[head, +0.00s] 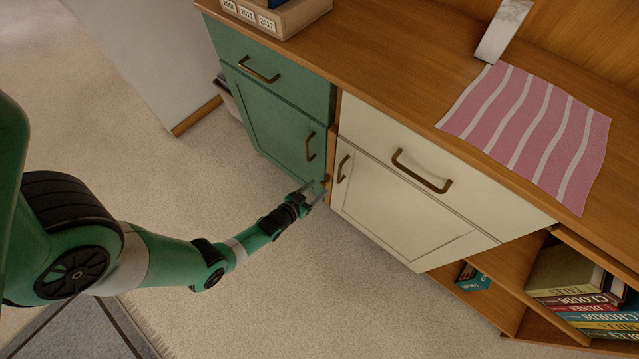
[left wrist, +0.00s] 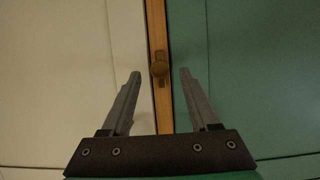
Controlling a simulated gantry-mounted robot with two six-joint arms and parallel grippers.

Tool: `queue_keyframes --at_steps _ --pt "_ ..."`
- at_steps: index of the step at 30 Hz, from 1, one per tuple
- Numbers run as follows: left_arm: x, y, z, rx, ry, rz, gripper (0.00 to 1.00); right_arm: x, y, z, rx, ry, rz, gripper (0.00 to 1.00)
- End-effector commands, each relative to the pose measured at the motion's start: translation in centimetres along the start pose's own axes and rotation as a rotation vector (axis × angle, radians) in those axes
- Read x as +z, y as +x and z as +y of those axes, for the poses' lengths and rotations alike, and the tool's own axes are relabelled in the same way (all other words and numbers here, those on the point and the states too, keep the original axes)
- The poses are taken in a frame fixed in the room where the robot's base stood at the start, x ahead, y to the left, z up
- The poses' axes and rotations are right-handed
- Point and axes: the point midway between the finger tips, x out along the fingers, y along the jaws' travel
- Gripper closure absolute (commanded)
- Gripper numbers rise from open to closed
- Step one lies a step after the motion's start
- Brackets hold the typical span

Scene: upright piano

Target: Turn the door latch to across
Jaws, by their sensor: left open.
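The door latch (left wrist: 159,69) is a small brass-brown piece on the narrow wooden strip between the green door (head: 277,127) and the cream door (head: 395,210). My left gripper (head: 318,191) is at the lower part of this strip in the head view. In the left wrist view the open left gripper (left wrist: 160,74) has one finger on each side of the latch, with a gap on both sides. My right gripper is not in view.
Brass handles sit close by on the green door (head: 310,146) and the cream door (head: 343,168). Drawers are above both doors. A pink striped cloth (head: 530,125) lies on the wooden top. An open shelf with books (head: 585,300) is at right.

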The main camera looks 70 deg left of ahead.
Motion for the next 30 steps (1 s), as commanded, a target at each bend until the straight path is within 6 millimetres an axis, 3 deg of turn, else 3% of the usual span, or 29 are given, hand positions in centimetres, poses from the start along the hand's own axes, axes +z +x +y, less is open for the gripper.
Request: queue_keyframes --at_steps 4,13,23,24,30 --pt "0.2 1.9 0.0 0.000 0.000 0.002 0.39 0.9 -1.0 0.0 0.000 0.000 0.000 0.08" --pt "-0.1 2.2 0.0 0.000 0.000 0.000 0.39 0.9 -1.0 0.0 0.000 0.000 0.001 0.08" --pt "-0.1 2.2 0.0 0.000 0.000 0.001 0.96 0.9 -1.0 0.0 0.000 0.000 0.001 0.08" --pt "-0.1 2.2 0.0 0.000 0.000 0.001 1.00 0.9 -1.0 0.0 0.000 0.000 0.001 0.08" --pt "-0.1 2.2 0.0 0.000 -0.001 0.001 1.00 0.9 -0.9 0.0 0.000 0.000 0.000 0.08"
